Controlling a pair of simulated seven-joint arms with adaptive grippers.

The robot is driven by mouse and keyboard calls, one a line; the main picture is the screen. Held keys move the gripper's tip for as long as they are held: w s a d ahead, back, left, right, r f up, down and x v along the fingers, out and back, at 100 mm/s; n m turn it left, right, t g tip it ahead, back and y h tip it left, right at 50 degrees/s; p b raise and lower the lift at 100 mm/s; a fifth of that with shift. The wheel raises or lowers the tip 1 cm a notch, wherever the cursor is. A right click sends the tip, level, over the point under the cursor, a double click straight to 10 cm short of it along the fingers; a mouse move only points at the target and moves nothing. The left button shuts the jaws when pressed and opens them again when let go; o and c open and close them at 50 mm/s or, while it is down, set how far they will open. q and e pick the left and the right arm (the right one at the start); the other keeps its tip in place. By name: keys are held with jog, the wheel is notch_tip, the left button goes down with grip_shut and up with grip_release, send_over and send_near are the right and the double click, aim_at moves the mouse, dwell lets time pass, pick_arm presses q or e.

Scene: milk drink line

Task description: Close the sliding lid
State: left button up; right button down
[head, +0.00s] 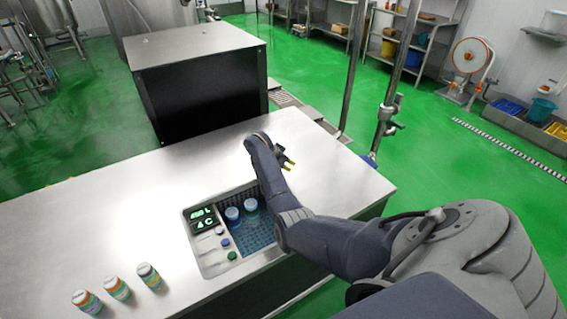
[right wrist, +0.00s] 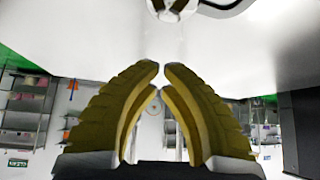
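A chiller well with a pale control panel (head: 213,249) is set into the steel counter. Its blue basket (head: 256,236) is uncovered, with two bottles, one (head: 232,214) left of the other (head: 251,206). I cannot make out the sliding lid; my right arm hides the well's right side. My right gripper (head: 289,163) is above the counter, beyond and right of the well. In the right wrist view its yellow fingers (right wrist: 161,72) converge almost to touching at the tips, with nothing seen between them. My left gripper is out of view.
Three bottles stand at the counter's front left, one (head: 148,275) nearest the well. A large steel-topped black box (head: 205,85) stands behind the counter. The counter top (head: 330,165) right of my gripper is clear. A metal post (head: 388,110) rises beyond its far edge.

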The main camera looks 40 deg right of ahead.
jog(key=x, duration=0.4)
jog(key=shift+d+f, duration=0.1)
jog(key=shift+f, duration=0.1)
jog(key=shift+a, duration=2)
jog(key=shift+s+a, duration=0.1)
jog(key=shift+a, duration=0.05)
